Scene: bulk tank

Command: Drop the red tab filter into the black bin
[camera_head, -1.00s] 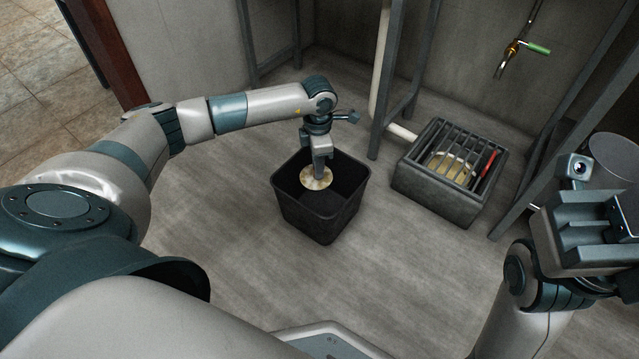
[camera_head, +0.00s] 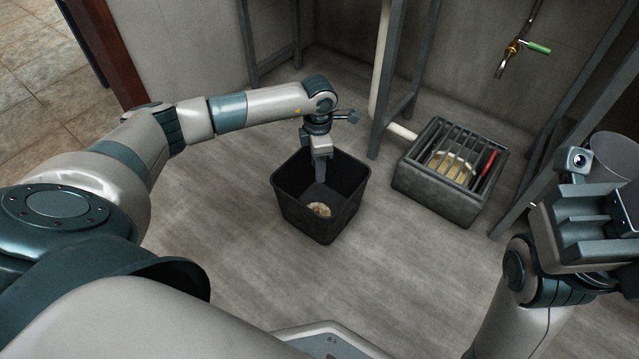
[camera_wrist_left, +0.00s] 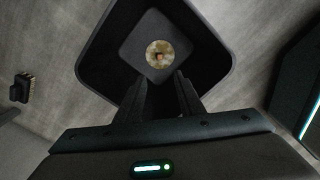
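The round, pale tan filter (camera_head: 319,209) is low inside the black bin (camera_head: 345,222), below my left gripper and apart from it. In the left wrist view the filter (camera_wrist_left: 158,55) shows a small reddish mark near its middle, over the floor of the bin (camera_wrist_left: 213,68). I cannot tell whether it rests on the bottom. My left gripper (camera_head: 320,180) points down into the bin's mouth. In the left wrist view its fingers (camera_wrist_left: 163,82) are apart with nothing between them. My right gripper (camera_head: 590,225) is at the right edge, its fingertips not clear.
A dark box with a barred top (camera_head: 447,180) stands right of the bin, with a pale round piece inside and a red piece (camera_head: 487,163) at its right. Metal frame legs (camera_head: 383,110) stand behind. A brush (camera_wrist_left: 22,88) shows in the left wrist view. Floor before the bin is clear.

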